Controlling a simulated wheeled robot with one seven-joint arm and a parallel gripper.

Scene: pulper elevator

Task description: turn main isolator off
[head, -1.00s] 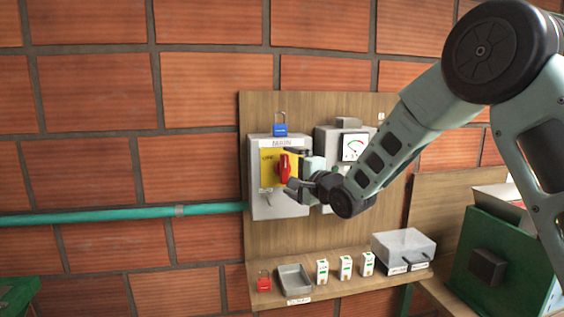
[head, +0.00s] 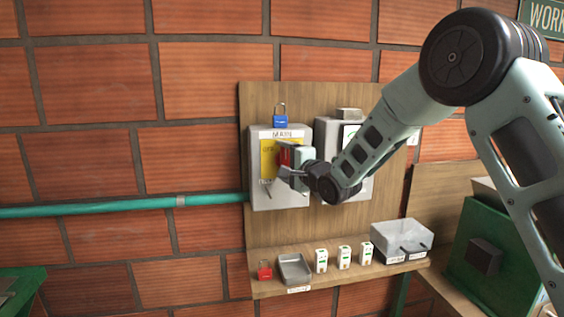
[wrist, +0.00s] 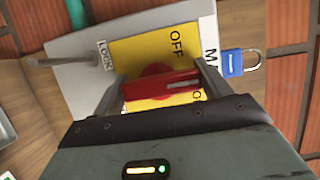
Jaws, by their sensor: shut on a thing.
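The main isolator is a grey box (head: 262,196) with a yellow plate (head: 267,158) on the wooden board, under a label that reads MAIN. Its red handle (head: 285,157) is largely covered by my gripper in the head view. In the wrist view the red handle (wrist: 165,90) lies between the two fingers, crosswise on the yellow plate (wrist: 135,50), with "OFF" printed beside it. My gripper (wrist: 162,88) is shut on the red handle. A lever or hasp rod (wrist: 65,63) sticks out near the "LOCK" label.
A blue padlock (head: 281,117) sits above the isolator. A second grey box with a gauge (head: 350,132) is to the right, partly behind my arm.

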